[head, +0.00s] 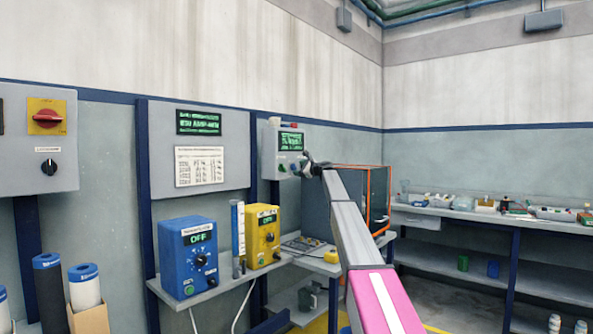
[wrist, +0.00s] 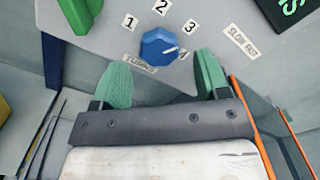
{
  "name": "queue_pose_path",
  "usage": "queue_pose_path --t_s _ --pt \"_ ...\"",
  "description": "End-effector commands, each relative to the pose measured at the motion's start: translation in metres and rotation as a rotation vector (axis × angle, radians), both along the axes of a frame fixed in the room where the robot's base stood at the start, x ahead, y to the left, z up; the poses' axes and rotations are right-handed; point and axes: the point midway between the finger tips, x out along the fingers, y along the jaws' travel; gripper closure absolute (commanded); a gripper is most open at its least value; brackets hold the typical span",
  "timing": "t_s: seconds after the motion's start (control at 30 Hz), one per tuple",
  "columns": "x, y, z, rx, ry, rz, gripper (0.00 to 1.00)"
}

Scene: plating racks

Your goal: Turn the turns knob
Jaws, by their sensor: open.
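The turns knob (wrist: 158,46) is a round blue knob on a grey panel, with 1, 2, 3 and 4 printed around it and a small label, seemingly its name, at its lower left. Its white pointer mark points right, near the 4. My gripper (wrist: 162,72) is open and empty, its two green fingers spread to the lower left and lower right of the knob. In the head view my gripper (head: 309,168) is at the grey wall box (head: 268,140), and the knob is not clearly distinguishable there.
Green parts (wrist: 76,12) stand out from the panel at upper left in the wrist view. A SLOW FAST label (wrist: 242,42) and a dark display (wrist: 288,10) are at right. Below the box are blue (head: 188,255) and yellow (head: 262,236) units on a shelf. An orange-edged cabinet (head: 376,195) stands right.

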Motion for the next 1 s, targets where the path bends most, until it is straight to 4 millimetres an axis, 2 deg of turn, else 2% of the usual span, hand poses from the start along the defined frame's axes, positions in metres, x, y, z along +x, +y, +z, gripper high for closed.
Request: queue_pose_path --t_s 0.2,0.4,0.8,0.87,0.93,1.0 --pt "-0.033 -0.03 -0.001 0.0 0.0 -0.001 0.32" --pt "-0.053 -0.051 -0.001 0.0 -0.001 -0.001 0.32" --pt "-0.057 -0.056 -0.002 -0.002 0.0 0.0 0.32" --pt "-0.06 -0.054 -0.008 -0.011 0.002 0.001 0.32" --pt "-0.068 -0.051 -0.024 -0.041 0.003 0.003 0.32" --pt "-0.081 -0.046 -0.052 -0.093 0.006 0.006 0.32"
